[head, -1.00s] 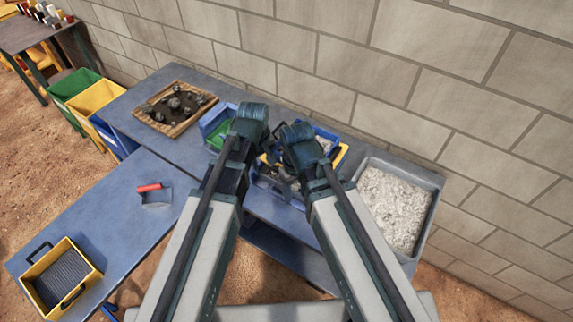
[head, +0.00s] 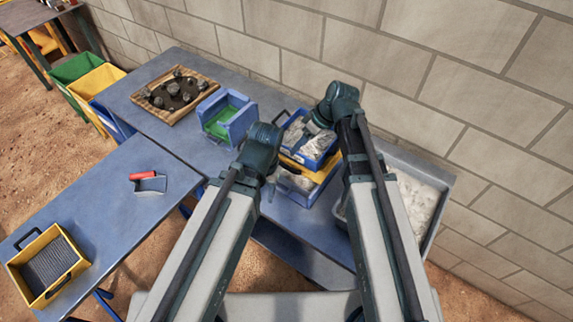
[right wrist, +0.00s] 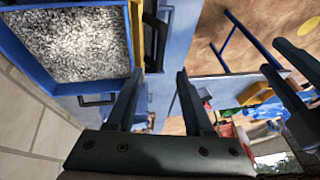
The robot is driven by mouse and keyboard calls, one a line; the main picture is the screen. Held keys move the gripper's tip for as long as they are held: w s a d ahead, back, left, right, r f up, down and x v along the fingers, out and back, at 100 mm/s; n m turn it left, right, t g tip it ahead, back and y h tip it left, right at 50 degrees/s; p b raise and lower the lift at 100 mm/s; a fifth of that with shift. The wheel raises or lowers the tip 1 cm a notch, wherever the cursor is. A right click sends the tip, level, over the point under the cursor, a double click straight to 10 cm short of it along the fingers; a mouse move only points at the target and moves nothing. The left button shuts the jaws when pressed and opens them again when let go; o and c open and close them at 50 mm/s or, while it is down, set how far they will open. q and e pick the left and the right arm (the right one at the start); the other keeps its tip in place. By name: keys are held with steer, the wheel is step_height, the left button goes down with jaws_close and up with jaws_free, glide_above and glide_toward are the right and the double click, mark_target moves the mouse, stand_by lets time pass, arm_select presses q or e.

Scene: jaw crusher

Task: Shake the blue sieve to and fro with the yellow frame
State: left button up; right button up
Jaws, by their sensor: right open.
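The blue sieve (head: 326,146) with grey crushed stone in it sits on the yellow frame (head: 322,178) on the blue bench. In the right wrist view the sieve (right wrist: 88,76) fills the upper left, with the yellow frame's edge (right wrist: 137,35) and a black handle (right wrist: 155,40) beside it. My right gripper (head: 322,117) is at the sieve's far right side; its fingers (right wrist: 159,72) are apart and empty, close to the handle. My left gripper (head: 270,184) is at the near left side of the frame. In the right wrist view its two fingers (right wrist: 286,95) look apart with nothing between them.
A blue box with green inside (head: 240,122) stands left of the sieve. A grey tray of pale gravel (head: 440,205) is to the right, partly behind my arm. A wooden tray with stones (head: 200,98), a red-handled scoop (head: 150,184) and a yellow box (head: 78,285) lie left. A block wall (head: 450,60) closes the back.

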mark_target(284, 164)
steer(key=b+x, duration=0.8)
steer(key=x, duration=0.2)
steer(key=shift+a+f, duration=0.15)
steer(key=shift+f, duration=0.2)
jaws_close()
stand_by(1.1)
